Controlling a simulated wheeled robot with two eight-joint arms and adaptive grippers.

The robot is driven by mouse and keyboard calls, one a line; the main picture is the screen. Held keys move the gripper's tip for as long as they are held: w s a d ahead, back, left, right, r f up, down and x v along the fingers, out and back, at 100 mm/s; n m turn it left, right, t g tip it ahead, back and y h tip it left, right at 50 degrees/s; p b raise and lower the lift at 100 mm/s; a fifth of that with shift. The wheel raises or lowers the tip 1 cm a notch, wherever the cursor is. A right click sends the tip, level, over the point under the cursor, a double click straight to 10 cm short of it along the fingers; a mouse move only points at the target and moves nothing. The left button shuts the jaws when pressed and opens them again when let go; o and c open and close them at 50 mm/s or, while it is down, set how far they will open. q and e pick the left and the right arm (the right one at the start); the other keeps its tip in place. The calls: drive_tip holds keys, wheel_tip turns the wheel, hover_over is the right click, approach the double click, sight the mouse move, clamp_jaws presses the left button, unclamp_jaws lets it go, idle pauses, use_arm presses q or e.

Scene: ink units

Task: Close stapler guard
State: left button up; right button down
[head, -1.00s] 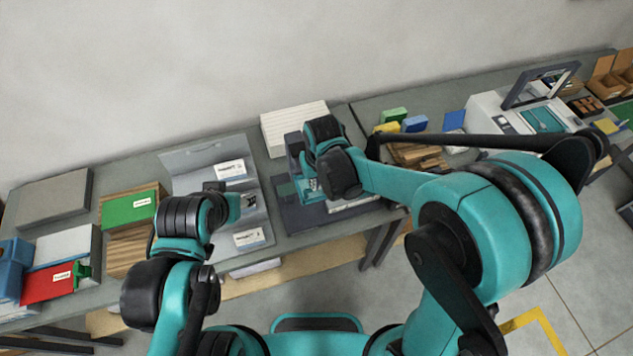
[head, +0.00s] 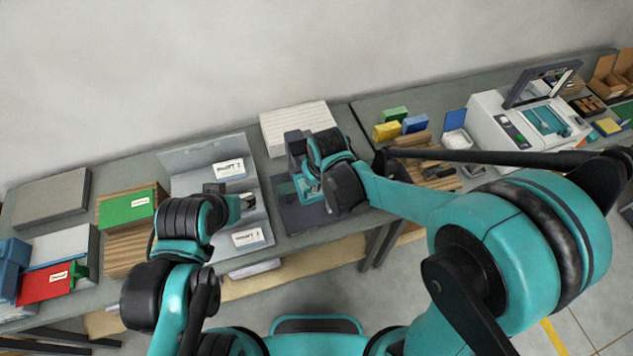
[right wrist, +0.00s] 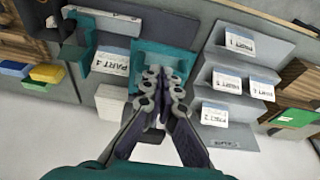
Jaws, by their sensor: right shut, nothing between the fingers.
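The stapler (head: 293,150) is a dark grey machine with teal parts on a dark base, at the middle of the table in the head view. My right arm covers part of it. In the right wrist view a teal plate (right wrist: 178,58), which looks like its guard, lies just beyond my right gripper (right wrist: 155,75). The right fingers are shut and empty, at the plate's edge; I cannot tell whether they touch it. A "PART 4" sheet (right wrist: 108,62) lies beside the plate. My left gripper (head: 246,203) is over the grey sorter; its opening is unclear.
The grey sorter (head: 205,157) with labelled sheets stands left of the stapler. A white paper stack (head: 295,120) is behind it. Yellow, green and blue blocks (head: 387,131) and a white machine (head: 490,115) are to the right. Green and red booklets (head: 130,207) lie left.

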drive_tip(key=shift+s+d+f+t+b, duration=0.1)
drive_tip(key=shift+s+f+t+b, duration=0.2)
drive_tip(key=shift+f+b, duration=0.2)
drive_tip(key=w+f+t+y+b, duration=0.3)
drive_tip(key=f+t+b, duration=0.7)
drive_tip(key=b, duration=1.7)
drive_tip(key=shift+a+f+b, duration=0.3)
drive_tip(key=shift+a+f, duration=0.15)
drive_tip(key=shift+f, duration=1.95)
drive_tip(key=shift+r, duration=0.15)
